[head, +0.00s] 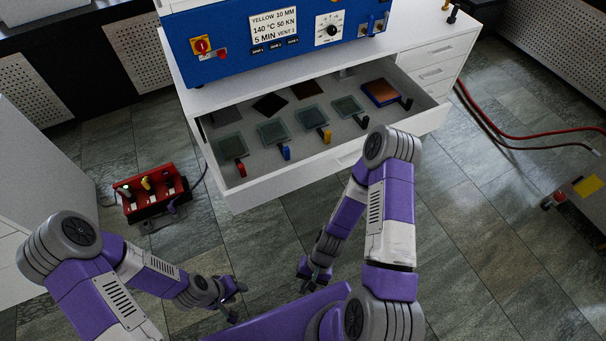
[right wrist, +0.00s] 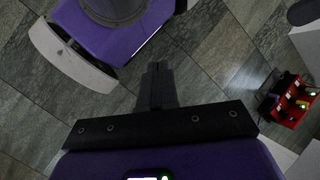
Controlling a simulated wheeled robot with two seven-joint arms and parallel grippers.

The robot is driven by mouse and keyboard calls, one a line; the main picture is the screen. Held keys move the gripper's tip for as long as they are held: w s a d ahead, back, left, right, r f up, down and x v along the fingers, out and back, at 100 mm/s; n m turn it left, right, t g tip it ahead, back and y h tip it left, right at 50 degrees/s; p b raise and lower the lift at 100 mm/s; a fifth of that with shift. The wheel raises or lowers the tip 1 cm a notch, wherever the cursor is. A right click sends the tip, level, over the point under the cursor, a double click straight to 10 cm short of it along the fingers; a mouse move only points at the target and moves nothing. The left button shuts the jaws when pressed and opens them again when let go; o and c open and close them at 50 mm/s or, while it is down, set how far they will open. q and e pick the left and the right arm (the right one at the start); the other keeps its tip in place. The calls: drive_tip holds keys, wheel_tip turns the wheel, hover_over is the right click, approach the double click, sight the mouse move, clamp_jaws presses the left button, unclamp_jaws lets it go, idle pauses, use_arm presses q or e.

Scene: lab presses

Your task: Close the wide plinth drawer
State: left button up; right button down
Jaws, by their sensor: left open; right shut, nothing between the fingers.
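The wide plinth drawer (head: 290,187) is white and stands pulled out below the blue press in the head view. Several glassy plates with coloured tabs, dark sheets and a copper-coloured plate lie in it. My left gripper (head: 234,300) is open and empty, low over the floor in front of the drawer. My right gripper (head: 313,276) is shut and empty, also in front of the drawer and apart from it. Its closed fingers (right wrist: 158,82) show against the floor in the right wrist view. My right arm covers a bit of the drawer front's right part.
The blue press (head: 270,45) stands on the white plinth. A red box with levers (head: 150,192) sits on the floor at left, also in the right wrist view (right wrist: 295,102). Red hoses (head: 505,133) lie at right. A white cabinet (head: 40,165) stands at far left.

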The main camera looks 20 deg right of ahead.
drive_tip(key=w+a+r+m+t+y+p, duration=0.2)
drive_tip(key=a+r+m+y, duration=0.35)
drive_tip(key=m+y, duration=0.3)
drive_tip(key=m+t+h, duration=1.3)
drive_tip(key=m+t, duration=0.6)
drive_tip(key=m, duration=0.1)
approach(310, 169)
drive_tip(key=w, duration=0.6)
drive_tip(key=shift+w+a+f+b, duration=0.15)
drive_tip(key=shift+w+b, duration=0.15)
drive_tip(key=shift+w, duration=0.1)
